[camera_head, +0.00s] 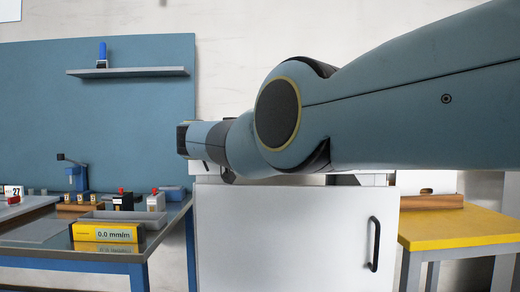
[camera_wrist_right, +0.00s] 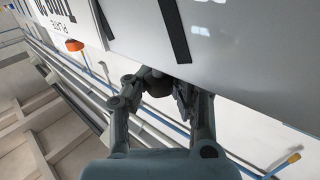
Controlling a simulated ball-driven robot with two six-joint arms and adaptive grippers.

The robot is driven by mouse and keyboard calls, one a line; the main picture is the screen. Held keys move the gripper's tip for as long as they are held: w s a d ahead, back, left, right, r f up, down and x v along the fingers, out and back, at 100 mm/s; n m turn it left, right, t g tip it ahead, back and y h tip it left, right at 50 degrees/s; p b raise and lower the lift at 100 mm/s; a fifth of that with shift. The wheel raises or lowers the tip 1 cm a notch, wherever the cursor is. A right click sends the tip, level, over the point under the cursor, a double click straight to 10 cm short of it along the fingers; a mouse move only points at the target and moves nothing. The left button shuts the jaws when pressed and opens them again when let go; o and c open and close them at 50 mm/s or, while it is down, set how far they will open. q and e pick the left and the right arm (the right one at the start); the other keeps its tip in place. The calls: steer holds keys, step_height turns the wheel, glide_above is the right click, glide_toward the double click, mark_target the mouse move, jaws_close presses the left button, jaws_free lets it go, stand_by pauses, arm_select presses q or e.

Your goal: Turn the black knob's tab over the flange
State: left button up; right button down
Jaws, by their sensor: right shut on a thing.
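In the right wrist view, my right gripper (camera_wrist_right: 161,87) is shut on the black knob (camera_wrist_right: 157,88), a small dark round piece beside the edge of a pale grey panel (camera_wrist_right: 232,58). The fingers cover much of the knob, and I cannot make out its tab or the flange. In the head view my right arm crosses the picture from the right, and its gripper is not visible there. My left gripper is in neither view.
In the head view, a white cabinet (camera_head: 290,235) with a black handle (camera_head: 374,244) stands below my arm. A workbench with a yellow box (camera_head: 108,233) is at the left, a yellow table (camera_head: 455,228) at the right. An orange piece (camera_wrist_right: 75,45) shows in the wrist view.

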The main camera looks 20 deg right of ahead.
steer(key=shift+a, duration=0.2)
steer(key=c, duration=1.1)
jaws_free()
steer(key=shift+s+a, duration=0.1)
steer(key=shift+a, duration=0.05)
steer(key=shift+o, duration=0.2)
steer(key=shift+d, duration=0.2)
step_height(320, 180, up, 10)
